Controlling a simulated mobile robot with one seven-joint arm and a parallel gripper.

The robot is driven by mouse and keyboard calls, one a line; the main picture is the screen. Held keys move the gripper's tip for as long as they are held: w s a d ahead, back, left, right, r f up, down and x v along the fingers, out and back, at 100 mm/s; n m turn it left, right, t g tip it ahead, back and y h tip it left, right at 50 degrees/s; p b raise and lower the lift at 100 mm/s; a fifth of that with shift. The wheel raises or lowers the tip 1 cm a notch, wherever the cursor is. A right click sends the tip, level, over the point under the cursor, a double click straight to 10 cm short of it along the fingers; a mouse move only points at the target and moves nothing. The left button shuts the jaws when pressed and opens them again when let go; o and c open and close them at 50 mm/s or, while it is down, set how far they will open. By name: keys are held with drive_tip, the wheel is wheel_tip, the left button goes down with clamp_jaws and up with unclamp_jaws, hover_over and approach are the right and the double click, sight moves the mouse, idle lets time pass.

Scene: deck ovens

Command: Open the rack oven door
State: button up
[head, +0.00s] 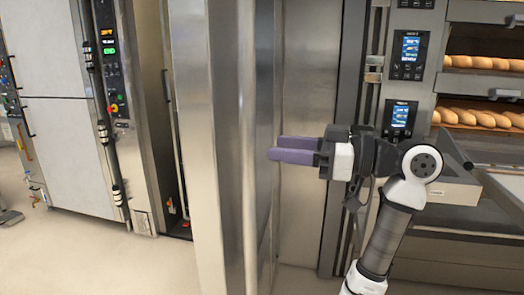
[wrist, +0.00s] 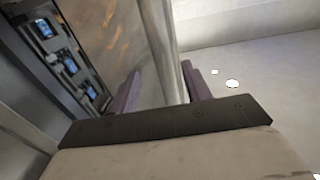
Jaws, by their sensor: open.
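The tall stainless rack oven door (head: 205,150) stands nearly edge-on in the middle of the head view and looks swung out from the oven front. A dark gap shows to its left, beside the control panel. My gripper (head: 275,149) is to the right of the door, with its purple fingers pointing left at the door's right side. In the wrist view my gripper (wrist: 160,90) has its fingers apart, with a metal edge or bar (wrist: 163,45) running down between them. Nothing is clamped. Whether a finger touches the metal cannot be told.
A control panel (head: 112,70) and a pale oven panel (head: 62,150) stand at the left. At the right, a deck oven with displays (head: 408,50) and bread loaves (head: 480,117) stands close to my arm. The pale floor (head: 100,262) is clear at the front left.

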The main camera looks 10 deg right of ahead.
drive_tip(key=b+v, duration=0.1)
drive_tip(key=v, duration=0.6)
drive_tip(key=shift+d, duration=0.2)
drive_tip(key=shift+s, duration=0.15)
